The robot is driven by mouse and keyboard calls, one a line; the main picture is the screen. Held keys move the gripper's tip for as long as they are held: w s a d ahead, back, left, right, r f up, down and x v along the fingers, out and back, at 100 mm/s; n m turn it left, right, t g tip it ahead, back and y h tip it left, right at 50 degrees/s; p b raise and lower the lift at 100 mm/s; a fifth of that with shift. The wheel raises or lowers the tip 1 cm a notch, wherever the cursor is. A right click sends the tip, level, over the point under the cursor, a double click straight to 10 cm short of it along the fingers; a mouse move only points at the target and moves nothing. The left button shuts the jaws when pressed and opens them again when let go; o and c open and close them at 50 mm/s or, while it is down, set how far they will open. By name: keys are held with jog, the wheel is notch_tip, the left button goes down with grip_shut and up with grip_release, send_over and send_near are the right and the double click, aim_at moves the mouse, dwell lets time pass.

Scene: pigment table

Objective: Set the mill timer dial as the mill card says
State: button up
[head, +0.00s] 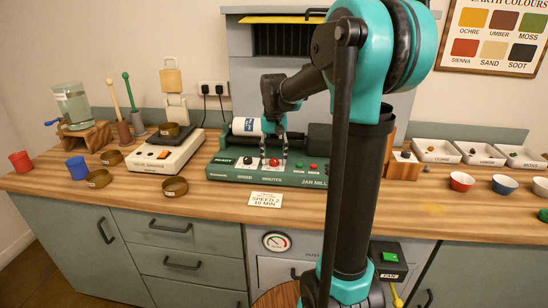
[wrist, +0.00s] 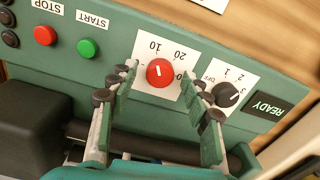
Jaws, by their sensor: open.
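The timer dial (wrist: 160,72) is a round red knob on a white scale plate. In the wrist view its white line runs nearly up the picture, toward the 10; part of the scale is hidden by my fingers. My gripper (wrist: 162,77) is open, with one finger on each side of the dial and a visible gap to it. In the head view my gripper (head: 274,148) is down at the front panel of the green jar mill (head: 230,170). The mill card (head: 265,199) lies on the bench before the mill and reads speed 2, 10 min.
A black speed dial (wrist: 226,94) sits close beside my finger; its exact mark is hard to read. Green start (wrist: 87,48) and red stop (wrist: 45,35) buttons are on the other side. A scale (head: 165,153) stands left of the mill.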

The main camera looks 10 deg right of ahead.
aim_at(274, 160)
notch_tip(274, 160, up, 12)
dwell(0.5)
jog(key=shift+s+f, duration=0.1)
